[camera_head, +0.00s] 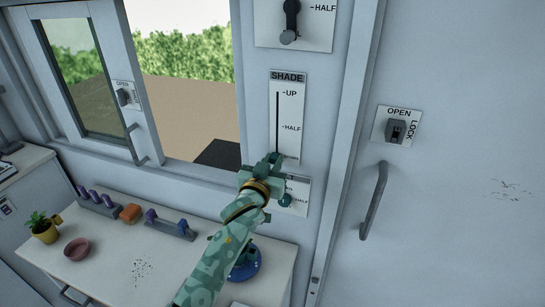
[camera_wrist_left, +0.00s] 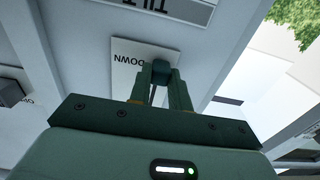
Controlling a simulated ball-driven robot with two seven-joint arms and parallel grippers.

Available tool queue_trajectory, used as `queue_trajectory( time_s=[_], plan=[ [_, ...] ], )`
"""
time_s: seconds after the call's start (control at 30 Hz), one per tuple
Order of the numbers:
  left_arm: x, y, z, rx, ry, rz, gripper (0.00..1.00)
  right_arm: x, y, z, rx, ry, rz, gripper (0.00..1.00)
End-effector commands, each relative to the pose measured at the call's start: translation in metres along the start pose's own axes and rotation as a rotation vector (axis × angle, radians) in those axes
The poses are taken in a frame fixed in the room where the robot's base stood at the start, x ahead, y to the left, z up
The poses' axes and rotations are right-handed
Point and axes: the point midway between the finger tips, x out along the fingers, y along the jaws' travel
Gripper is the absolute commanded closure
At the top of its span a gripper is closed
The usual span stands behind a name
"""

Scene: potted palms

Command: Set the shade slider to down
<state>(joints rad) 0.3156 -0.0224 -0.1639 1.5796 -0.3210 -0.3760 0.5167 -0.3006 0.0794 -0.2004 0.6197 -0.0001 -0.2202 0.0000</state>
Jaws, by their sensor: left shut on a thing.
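The shade panel (camera_head: 290,100) is a white plate on the wall right of the window, with a dark vertical slot and the labels UP and HALF. My left gripper (camera_head: 274,160) is at the low end of this slot and covers the slider there. In the left wrist view the panel (camera_wrist_left: 128,62) shows upside down with the label DOWN. There my left gripper's fingers (camera_wrist_left: 160,88) are shut on the dark slider knob (camera_wrist_left: 161,70), beside that label. My right gripper is in neither view.
Another lever panel (camera_head: 318,38) is above, and a panel marked TILT (camera_wrist_left: 178,8) is just below. A door with an OPEN/LOCK switch (camera_head: 396,130) and handle (camera_head: 374,200) is at right.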

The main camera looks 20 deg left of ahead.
Motion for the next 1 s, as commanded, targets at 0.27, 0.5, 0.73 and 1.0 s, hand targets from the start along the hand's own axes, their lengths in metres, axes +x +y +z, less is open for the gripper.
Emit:
queue_trajectory(
  time_s=[0.27, 0.5, 0.73, 1.0],
  plan=[
    [0.000, 0.000, 0.006, 0.000, -0.005, 0.000, 1.00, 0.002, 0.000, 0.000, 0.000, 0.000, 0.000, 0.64],
    [-0.001, 0.000, 0.006, 0.001, -0.006, 0.000, 0.58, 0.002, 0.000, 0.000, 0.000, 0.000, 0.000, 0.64],
    [0.000, 0.000, 0.005, 0.000, -0.003, 0.000, 0.58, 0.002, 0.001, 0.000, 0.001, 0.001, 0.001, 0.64],
    [-0.034, 0.000, 0.004, 0.000, -0.003, 0.000, 0.58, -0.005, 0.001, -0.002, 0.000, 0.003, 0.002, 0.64]
  ],
)
